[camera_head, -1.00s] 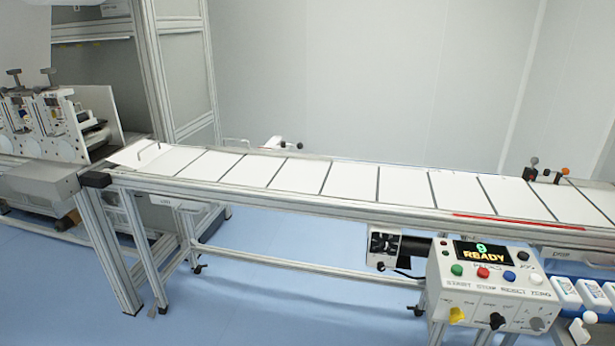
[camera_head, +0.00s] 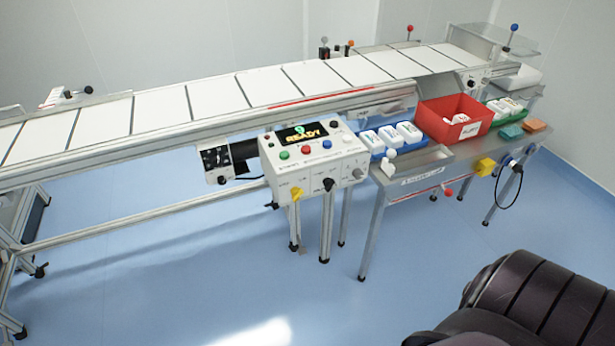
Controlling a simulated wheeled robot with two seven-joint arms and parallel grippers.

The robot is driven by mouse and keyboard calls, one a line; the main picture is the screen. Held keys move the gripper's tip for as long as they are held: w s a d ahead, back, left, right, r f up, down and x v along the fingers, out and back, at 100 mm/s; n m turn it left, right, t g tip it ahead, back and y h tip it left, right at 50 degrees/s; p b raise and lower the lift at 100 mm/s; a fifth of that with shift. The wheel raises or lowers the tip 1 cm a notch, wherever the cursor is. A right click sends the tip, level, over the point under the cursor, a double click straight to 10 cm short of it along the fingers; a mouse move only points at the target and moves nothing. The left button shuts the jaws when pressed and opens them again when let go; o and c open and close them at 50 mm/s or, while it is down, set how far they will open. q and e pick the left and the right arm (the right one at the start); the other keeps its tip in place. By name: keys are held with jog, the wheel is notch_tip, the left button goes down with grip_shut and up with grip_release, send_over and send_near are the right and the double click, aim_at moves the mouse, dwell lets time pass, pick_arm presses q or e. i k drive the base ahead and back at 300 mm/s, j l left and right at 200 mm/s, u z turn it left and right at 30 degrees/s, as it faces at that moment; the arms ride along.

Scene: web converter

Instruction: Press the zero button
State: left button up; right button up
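The control box (camera_head: 315,165) stands on a post at the front of the conveyor, in the middle of the head view. Its display (camera_head: 303,132) shows a green digit above the word READY. A row of buttons runs below it: green (camera_head: 284,155), red (camera_head: 306,149), blue (camera_head: 327,144) and, at the right end, the white zero button (camera_head: 347,138). The labels are too small to read clearly now. Yellow and black knobs sit on the lower front. Neither gripper shows; only a dark part of my arm is at the lower right, apart from the box.
The conveyor (camera_head: 180,106) with white panels runs behind the box. To the right, a metal table (camera_head: 408,180) holds a red bin (camera_head: 455,122), a blue tray (camera_head: 383,152) with white items, and sponges. Blue floor (camera_head: 190,270) in front is clear.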

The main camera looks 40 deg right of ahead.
aim_at(346, 140)
jog(key=z, duration=1.4)
